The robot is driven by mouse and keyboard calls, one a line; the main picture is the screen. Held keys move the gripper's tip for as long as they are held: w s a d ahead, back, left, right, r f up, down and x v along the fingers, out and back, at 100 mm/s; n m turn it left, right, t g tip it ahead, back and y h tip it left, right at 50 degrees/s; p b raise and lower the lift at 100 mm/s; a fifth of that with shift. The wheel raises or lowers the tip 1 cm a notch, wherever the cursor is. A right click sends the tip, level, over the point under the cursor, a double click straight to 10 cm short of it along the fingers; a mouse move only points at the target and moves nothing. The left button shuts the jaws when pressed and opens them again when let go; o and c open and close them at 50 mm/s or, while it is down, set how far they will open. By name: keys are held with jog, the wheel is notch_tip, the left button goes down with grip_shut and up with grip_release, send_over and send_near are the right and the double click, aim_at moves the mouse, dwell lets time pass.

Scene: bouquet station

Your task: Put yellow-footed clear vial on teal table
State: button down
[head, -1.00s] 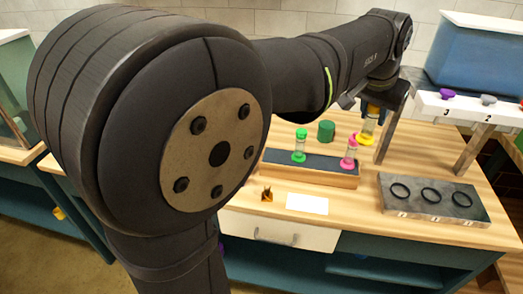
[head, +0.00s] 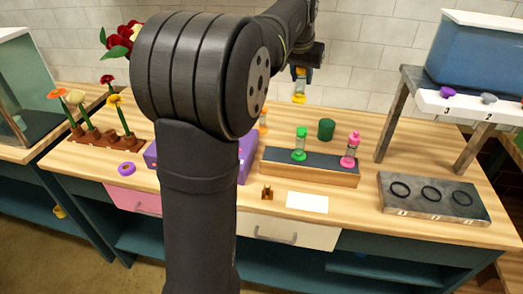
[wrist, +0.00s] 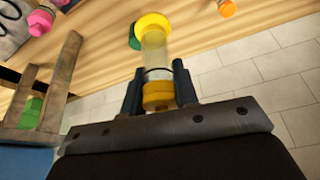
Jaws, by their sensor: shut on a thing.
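My gripper (head: 299,74) is shut on the yellow-footed clear vial (head: 299,92), held up in front of the tiled wall behind the bench. In the wrist view my gripper (wrist: 158,90) has one finger on each side of the vial (wrist: 154,52). Its yellow foot points away from my gripper and its yellow cap end lies between the fingers. No table with a teal top is plain to see. The wooden-topped bench (head: 345,120) has teal lower parts, and another teal-based bench (head: 32,208) stands at the left.
A long tray (head: 310,173) holds a green vial (head: 300,145) and a pink vial (head: 350,150); a green cylinder (head: 326,130) stands behind. A grey ring block (head: 440,205) and raised stand (head: 468,108) are right. Flowers (head: 112,100) and a purple box (head: 150,155) are left, partly behind my arm.

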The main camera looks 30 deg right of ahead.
jog(key=w+a, duration=0.2)
jog(key=w, duration=0.4)
jog(key=shift+n, duration=0.4)
notch_tip(320, 180, down, 22)
jog(key=shift+s+f, duration=0.1)
jog(key=shift+s, duration=0.05)
jog(key=shift+f, duration=0.15)
jog(key=c, duration=1.1)
grip_release()
jog(key=v, duration=1.2)
jog(key=shift+s, duration=0.2)
